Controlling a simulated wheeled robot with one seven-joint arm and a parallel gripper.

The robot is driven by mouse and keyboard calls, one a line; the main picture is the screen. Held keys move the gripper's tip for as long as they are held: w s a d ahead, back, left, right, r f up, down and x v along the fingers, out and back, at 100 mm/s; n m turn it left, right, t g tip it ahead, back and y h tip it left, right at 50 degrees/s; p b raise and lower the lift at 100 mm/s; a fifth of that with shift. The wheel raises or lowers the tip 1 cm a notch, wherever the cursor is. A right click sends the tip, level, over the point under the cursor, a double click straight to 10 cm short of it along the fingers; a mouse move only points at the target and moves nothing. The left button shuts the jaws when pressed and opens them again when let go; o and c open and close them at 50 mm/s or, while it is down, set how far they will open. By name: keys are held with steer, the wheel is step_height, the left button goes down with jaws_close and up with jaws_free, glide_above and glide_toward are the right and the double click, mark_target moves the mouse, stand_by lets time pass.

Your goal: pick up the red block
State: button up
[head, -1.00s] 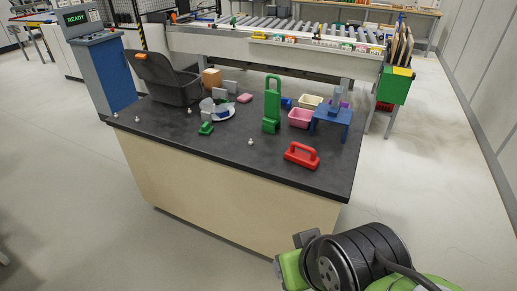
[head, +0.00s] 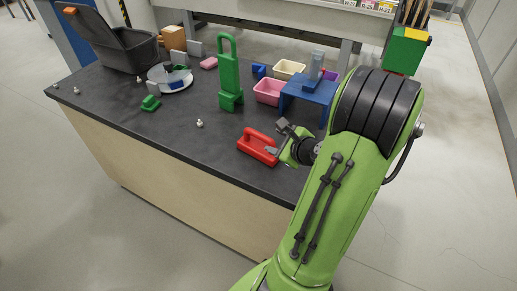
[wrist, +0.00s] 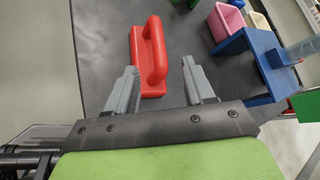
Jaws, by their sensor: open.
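The red block (head: 257,146) lies near the front right edge of the dark table. It has a flat base with a raised handle bar. In the wrist view the red block (wrist: 150,57) lies just beyond and between my fingertips. My gripper (head: 279,142) is open, just right of the block in the head view. In the wrist view the two grey fingers of my gripper (wrist: 158,78) stand apart with nothing clamped between them. My wrist hides part of the table to the right of the block.
A blue stand (head: 309,95) with a grey piece on top, a pink bin (head: 269,93) and a cream bin (head: 289,69) stand behind the block. A tall green piece (head: 229,75) stands to the left. The table (head: 205,150) is mostly bare left of the block.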

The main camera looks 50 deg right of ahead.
mark_target(261, 136)
steer(key=x, duration=0.3)
steer(key=b+x, duration=0.1)
steer(key=x, duration=0.7)
steer(key=shift+a+b, duration=0.25)
steer(key=shift+b, duration=0.15)
steer(key=shift+s+r, duration=0.1)
jaws_close()
